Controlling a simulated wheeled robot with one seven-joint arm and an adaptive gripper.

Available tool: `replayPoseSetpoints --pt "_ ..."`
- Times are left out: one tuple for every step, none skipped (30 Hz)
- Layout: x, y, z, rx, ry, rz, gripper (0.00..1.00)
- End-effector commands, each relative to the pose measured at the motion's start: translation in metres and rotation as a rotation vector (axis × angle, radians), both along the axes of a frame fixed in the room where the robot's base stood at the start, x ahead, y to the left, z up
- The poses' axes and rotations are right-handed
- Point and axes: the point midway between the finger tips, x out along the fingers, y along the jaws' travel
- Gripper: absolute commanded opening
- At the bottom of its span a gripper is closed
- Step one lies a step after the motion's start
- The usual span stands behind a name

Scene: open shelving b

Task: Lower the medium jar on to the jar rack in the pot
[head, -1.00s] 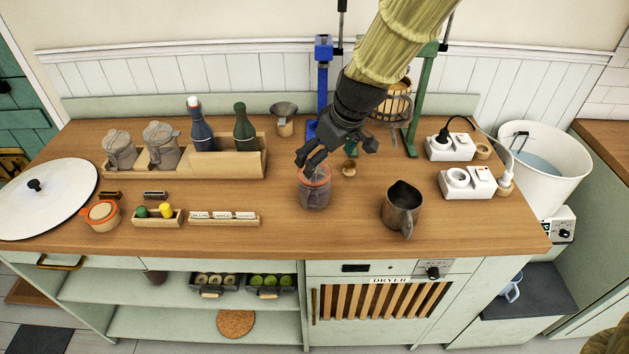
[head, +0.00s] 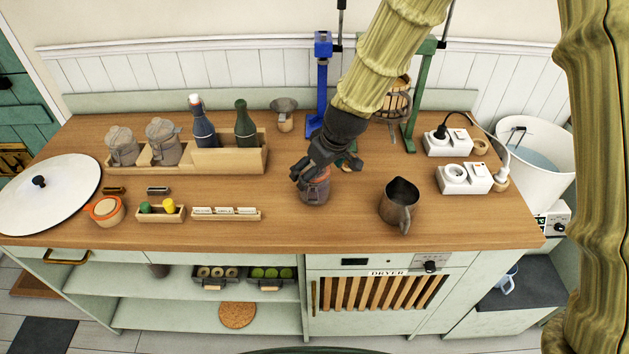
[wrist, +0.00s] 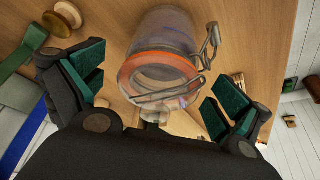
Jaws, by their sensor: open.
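A clear glass jar with an orange seal ring and a wire clasp (head: 315,190), seemingly the medium jar, stands on the wooden counter. In the wrist view the jar (wrist: 160,65) lies between the two spread green-padded fingers, with gaps at both sides. My gripper (head: 308,174) is open at the top of the jar and hides part of its lid; it also shows in the wrist view (wrist: 158,88). The white pot (head: 556,185) stands at the right, lower than the counter top, with water in it. I cannot make out the jar rack inside.
A metal jug (head: 400,205) stands right of the jar. White sockets (head: 464,178) with cables lie between the jug and the pot. A blue stand (head: 322,85) and a green press (head: 411,110) rise behind. A wooden bottle crate (head: 230,160) and a white lid (head: 45,200) are at left.

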Motion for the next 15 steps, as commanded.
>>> replayPoseSetpoints --pt "0.0 0.002 -0.003 0.001 0.002 0.001 1.0" --pt "0.002 0.003 -0.006 0.0 0.002 -0.001 1.0" --pt "0.003 0.003 -0.009 0.0 0.002 -0.001 1.0" --pt "0.004 0.004 -0.012 0.001 0.001 -0.001 1.0" --pt "0.004 0.005 -0.013 0.001 0.001 -0.001 1.0" --pt "0.005 0.005 -0.016 0.001 0.001 0.0 1.0" --pt "0.005 0.006 -0.018 0.0 0.001 0.0 1.0" --pt "0.005 0.006 -0.019 0.0 0.001 0.0 1.0" --pt "0.006 0.006 -0.021 0.0 0.001 0.001 1.0" --pt "0.006 0.006 -0.021 0.0 0.001 0.001 1.0" --pt "0.006 0.007 -0.022 0.0 0.0 0.001 1.0" --pt "0.006 0.007 -0.022 0.0 0.0 0.001 1.0" --pt "0.006 0.007 -0.022 0.0 0.0 0.001 1.0" --pt "0.006 0.007 -0.022 0.0 0.0 0.001 1.0" --pt "0.007 0.007 -0.022 0.0 0.0 0.001 1.0"
